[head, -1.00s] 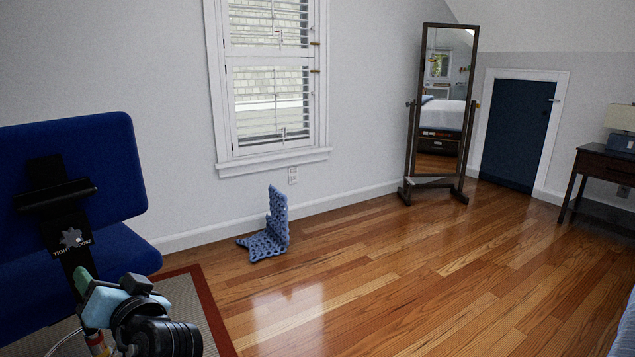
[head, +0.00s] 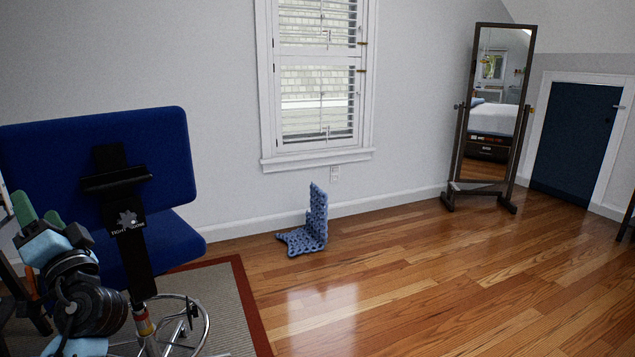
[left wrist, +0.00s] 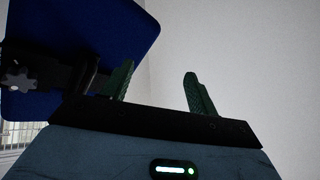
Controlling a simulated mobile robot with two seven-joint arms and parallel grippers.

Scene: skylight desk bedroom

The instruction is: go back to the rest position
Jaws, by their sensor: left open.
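My left gripper (head: 38,218) is at the lower left of the head view, in front of the blue desk chair (head: 75,150). Its green fingers look empty. In the left wrist view the two fingers of my left gripper (left wrist: 158,90) stand well apart with nothing between them. The chair's blue back (left wrist: 95,35) fills the upper left there, behind the left finger. I cannot tell whether the gripper touches the chair. My right gripper is not in view.
A blue perforated L-shaped object (head: 316,215) stands on the wood floor (head: 400,270) by the wall. A standing mirror (head: 492,120) is farther right. A red-edged rug (head: 240,290) lies under the chair. The floor at centre and right is clear.

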